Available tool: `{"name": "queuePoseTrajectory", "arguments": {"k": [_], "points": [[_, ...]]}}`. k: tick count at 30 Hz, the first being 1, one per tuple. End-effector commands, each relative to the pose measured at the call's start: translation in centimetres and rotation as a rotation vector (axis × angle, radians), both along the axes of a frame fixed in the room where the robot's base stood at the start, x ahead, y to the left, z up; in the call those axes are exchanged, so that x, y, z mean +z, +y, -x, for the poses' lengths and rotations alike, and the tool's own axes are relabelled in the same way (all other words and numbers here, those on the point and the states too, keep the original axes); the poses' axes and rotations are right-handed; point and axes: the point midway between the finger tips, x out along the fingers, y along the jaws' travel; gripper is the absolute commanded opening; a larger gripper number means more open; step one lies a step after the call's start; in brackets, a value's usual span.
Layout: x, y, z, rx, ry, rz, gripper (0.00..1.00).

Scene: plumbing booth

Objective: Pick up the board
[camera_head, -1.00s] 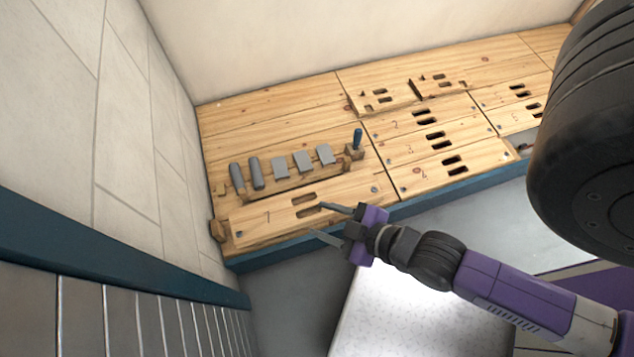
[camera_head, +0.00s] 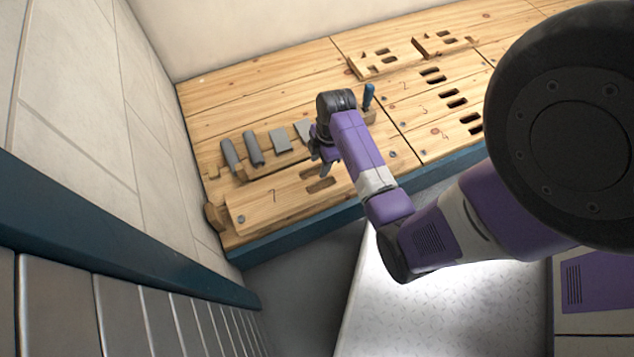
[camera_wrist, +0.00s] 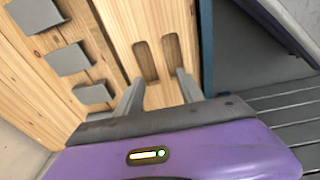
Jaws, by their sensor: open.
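The board (camera_head: 255,207), a pale wooden plank marked 7 with two long slots, lies flat at the front left of the wooden bench. My gripper (camera_head: 321,165) points down above the right part of the board, by its slots. In the wrist view the same board (camera_wrist: 157,20) runs away from the jaws, and the slots lie just ahead of the fingertips. My gripper (camera_wrist: 158,84) is open, with its two fingers apart and nothing between them. I cannot tell whether the fingertips touch the board.
A rack with grey pieces (camera_head: 254,149) stands behind the board; those pieces (camera_wrist: 70,58) also show in the wrist view. A blue-handled tool (camera_head: 368,96) stands to its right. A tiled wall (camera_head: 150,130) closes the left side.

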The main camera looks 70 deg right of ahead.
Motion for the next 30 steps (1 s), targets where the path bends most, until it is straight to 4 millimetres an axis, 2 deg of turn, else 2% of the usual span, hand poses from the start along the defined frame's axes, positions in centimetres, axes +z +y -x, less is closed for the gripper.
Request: {"name": "queuePoseTrajectory", "arguments": {"k": [1, 5, 17, 25, 30], "points": [[-0.4, -0.6, 0.0, 0.009, 0.005, -0.011, 0.45], [-0.6, -1.0, 0.1, 0.032, 0.015, -0.033, 0.45], [-3.9, -0.5, -0.1, 0.034, 0.016, -0.034, 0.45], [-7.5, 0.1, -0.4, 0.034, 0.016, -0.034, 0.45], [-7.8, 0.2, -0.5, 0.034, 0.015, -0.033, 0.45]]}}
